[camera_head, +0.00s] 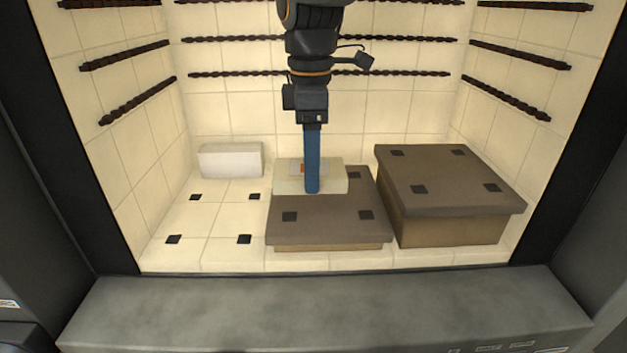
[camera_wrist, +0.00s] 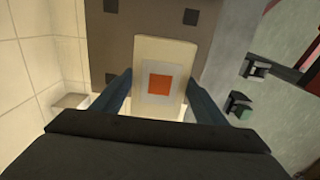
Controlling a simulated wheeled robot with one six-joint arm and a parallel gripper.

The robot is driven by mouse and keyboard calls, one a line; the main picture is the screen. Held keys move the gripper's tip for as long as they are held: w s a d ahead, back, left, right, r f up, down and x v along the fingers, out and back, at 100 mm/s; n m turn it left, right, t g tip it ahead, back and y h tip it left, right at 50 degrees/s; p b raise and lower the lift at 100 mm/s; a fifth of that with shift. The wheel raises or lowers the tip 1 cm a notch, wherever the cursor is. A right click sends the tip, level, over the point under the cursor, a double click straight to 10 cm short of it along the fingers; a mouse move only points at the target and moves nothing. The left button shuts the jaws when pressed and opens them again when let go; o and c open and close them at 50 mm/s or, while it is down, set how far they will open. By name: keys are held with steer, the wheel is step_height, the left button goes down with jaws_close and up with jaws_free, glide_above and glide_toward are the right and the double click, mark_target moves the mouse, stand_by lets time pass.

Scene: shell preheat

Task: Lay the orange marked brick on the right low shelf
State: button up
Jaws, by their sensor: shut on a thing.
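The orange marked brick (camera_head: 333,180) is a pale cream block with an orange square on its top face. It shows between my blue fingers in the wrist view (camera_wrist: 165,53). My gripper (camera_head: 312,190) points straight down and is shut on this brick, with one finger on each side in the wrist view (camera_wrist: 160,72). The brick is over the back part of a low brown-topped shelf (camera_head: 325,230) in the middle. I cannot tell whether it touches the shelf top. The fingers hide part of the brick in the head view.
A taller brown-topped block (camera_head: 450,180) stands close on the right. A white brick (camera_head: 231,160) lies at the back left. The tiled floor (camera_head: 208,220) at left is clear, with several dark square marks. Dark twisted rods (camera_head: 415,73) line the walls.

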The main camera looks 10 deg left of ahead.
steer(key=shift+f+p, duration=0.55)
steer(key=shift+f, duration=1.75)
steer(key=o, duration=1.3)
steer(key=shift+f, duration=0.15)
steer(key=shift+r+b, duration=1.05)
steer(key=shift+r, duration=2.85)
